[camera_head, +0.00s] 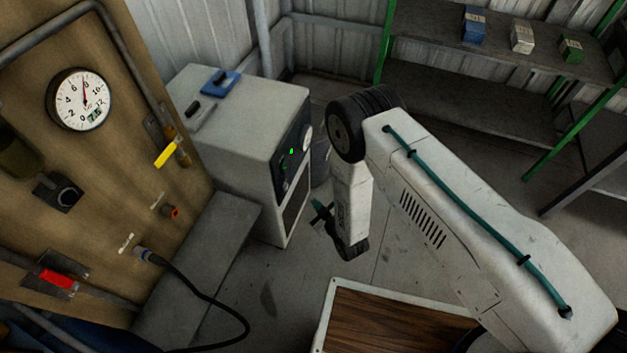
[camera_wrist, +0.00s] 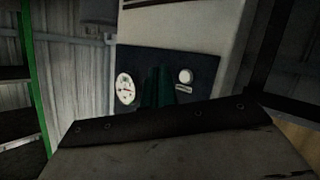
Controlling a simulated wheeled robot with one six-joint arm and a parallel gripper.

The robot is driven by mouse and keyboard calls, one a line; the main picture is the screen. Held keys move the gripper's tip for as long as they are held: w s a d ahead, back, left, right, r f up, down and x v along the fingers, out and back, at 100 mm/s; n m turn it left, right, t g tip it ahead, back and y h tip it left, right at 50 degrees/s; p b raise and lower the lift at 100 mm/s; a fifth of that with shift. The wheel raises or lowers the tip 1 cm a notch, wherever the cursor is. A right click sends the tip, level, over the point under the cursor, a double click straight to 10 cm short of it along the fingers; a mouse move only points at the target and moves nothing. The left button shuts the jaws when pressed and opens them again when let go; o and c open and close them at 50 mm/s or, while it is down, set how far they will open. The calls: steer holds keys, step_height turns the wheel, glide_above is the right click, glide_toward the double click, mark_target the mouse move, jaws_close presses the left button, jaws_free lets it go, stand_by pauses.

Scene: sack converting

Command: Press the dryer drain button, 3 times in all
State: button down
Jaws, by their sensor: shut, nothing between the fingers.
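The dryer (camera_head: 240,125) is a pale grey cabinet against the back wall. Its dark front panel (camera_head: 284,172) carries a green light and a dial. In the wrist view the panel (camera_wrist: 205,66) shows a white dial (camera_wrist: 125,89) at left and a pale round button (camera_wrist: 186,76) with a small label under it at right. The label is too small to read. My gripper (camera_head: 319,210) is in front of the dryer, low and to the right of the panel. Its teal fingers (camera_wrist: 159,86) are shut and empty, between dial and button in the wrist view, hiding part of the panel.
A brown board (camera_head: 110,170) with a gauge, yellow and red handles and a black cable stands at left. A wood-topped table (camera_head: 385,327) is in front. Shelves (camera_head: 490,95) with small boxes stand at the back right. Floor between is mostly clear.

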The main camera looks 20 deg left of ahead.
mark_target(287, 187)
steer(key=shift+w+d+r+n+t, duration=0.3)
steer(key=shift+w+d+r+t, duration=0.35)
steer(key=shift+w, duration=0.15)
steer(key=shift+a, duration=0.1)
steer(key=a, duration=0.8)
steer(key=shift+w+a, duration=0.35)
steer(key=shift+a, duration=0.1)
stand_by(1.4)
steer(key=shift+w+a, duration=0.1)
steer(key=shift+a, duration=0.2)
steer(key=shift+a, duration=0.45)
stand_by(0.8)
steer(key=shift+d, duration=0.85)
